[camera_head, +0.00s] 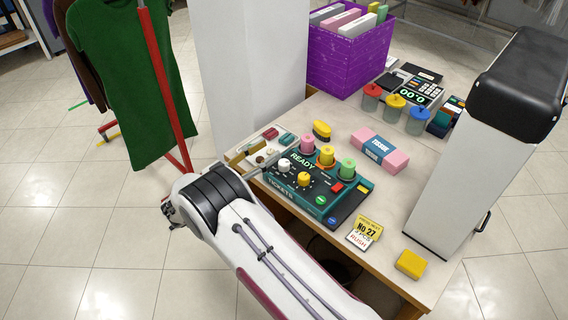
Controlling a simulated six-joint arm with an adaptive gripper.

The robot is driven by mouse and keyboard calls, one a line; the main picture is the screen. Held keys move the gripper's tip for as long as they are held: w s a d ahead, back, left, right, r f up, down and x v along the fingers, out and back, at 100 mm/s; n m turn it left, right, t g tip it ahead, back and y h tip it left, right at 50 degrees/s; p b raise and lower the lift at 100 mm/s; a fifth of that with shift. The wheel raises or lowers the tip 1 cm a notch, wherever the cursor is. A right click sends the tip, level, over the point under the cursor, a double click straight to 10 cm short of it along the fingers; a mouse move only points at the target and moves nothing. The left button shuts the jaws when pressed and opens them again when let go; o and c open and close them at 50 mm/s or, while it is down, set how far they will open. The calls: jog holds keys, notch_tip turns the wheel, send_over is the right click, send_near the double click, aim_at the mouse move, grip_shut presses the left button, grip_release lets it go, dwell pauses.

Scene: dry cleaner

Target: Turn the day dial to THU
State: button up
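A teal ticket machine (338,206) stands on the counter with a lit READY display (302,159). Its top carries a yellow knob (304,179) with small marks around it and a white knob (284,165) beside it. The markings are too small to read, so I cannot tell which knob is the day dial or which day it points to. My arm rises from the bottom and bends left of the machine. A thin dark grey part (262,168) shows between the bend and the white knob; it may be my gripper, but its fingers and any contact are unclear.
Pink, yellow and green spools (327,156) stand at the machine's back edge. A small tray (262,150) lies left of it, a tissue pack (380,150) behind. A ticket card (364,233) and yellow block (411,264) lie in front right. A white column (470,150) rises at right.

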aim_at(281, 167)
jog(key=s+f+n+t+y, duration=0.1)
jog(key=f, duration=0.1)
jog(key=s+d+f+n+t+y, duration=0.1)
jog(key=f+y, duration=0.1)
jog(key=s+f+n+t+y, duration=0.1)
jog(key=f+y, duration=0.1)
jog(key=shift+s+d+f, duration=0.2)
jog(key=shift+d+f, duration=0.05)
jog(key=shift+f, duration=0.1)
jog(key=shift+a+f+m+y, duration=0.1)
jog(key=shift+f+m+y, duration=0.25)
jog(key=shift+f, duration=0.2)
jog(key=shift+w, duration=0.15)
jog(key=shift+x, duration=3.8)
jog(key=shift+r, duration=0.1)
jog(key=c, duration=1.1)
